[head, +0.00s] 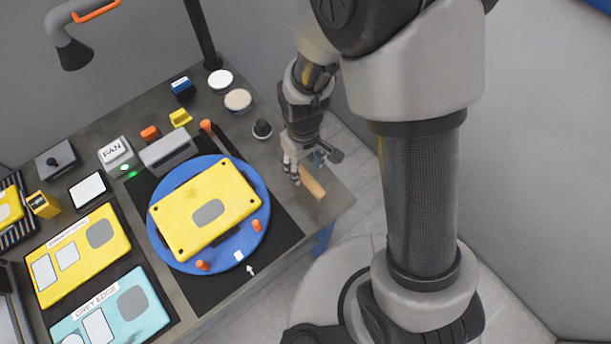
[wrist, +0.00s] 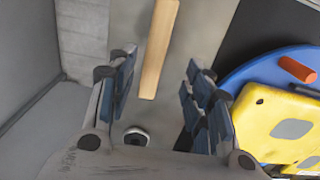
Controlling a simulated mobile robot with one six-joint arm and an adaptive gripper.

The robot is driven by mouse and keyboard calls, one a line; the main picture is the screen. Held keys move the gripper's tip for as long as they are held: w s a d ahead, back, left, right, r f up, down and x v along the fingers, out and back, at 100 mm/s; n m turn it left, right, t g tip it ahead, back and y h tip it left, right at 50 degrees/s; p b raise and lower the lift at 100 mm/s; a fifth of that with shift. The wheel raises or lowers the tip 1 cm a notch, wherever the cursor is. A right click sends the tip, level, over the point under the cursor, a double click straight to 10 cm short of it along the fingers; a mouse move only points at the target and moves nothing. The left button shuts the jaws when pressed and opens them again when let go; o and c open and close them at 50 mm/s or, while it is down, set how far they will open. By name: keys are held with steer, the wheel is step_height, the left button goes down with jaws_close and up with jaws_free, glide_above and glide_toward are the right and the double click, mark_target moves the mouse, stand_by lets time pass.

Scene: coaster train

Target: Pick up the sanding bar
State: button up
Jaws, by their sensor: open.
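The sanding bar, a plain light-wood bar (head: 313,184), lies on the grey bench near its right edge. In the wrist view the bar (wrist: 160,45) runs from the top edge down to between the two fingers. My gripper (head: 305,166) is open and empty above the bar's end nearest the arm. In the wrist view the gripper (wrist: 158,66) has one finger on each side of the bar, with gaps on both sides. I cannot tell how high the fingertips are above the bench. In the head view the gripper hides one end of the bar.
A blue turntable (head: 162,252) bears a yellow plate (head: 180,220) left of the gripper, with orange pegs around it. A dark knob (head: 262,129) stands close by. Yellow and teal panels (head: 140,322) lie farther left. The bench edge is close right of the bar.

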mark_target(306, 175)
steer(key=f, duration=0.2)
steer(key=f+b, duration=0.1)
steer(key=f, duration=0.1)
steer(key=f+b, duration=0.1)
steer(key=f, duration=0.1)
steer(key=shift+w+d, duration=0.25)
steer(key=shift+w, duration=0.05)
steer(key=shift+c, duration=0.3)
steer(key=shift+r, duration=0.1)
jaws_close()
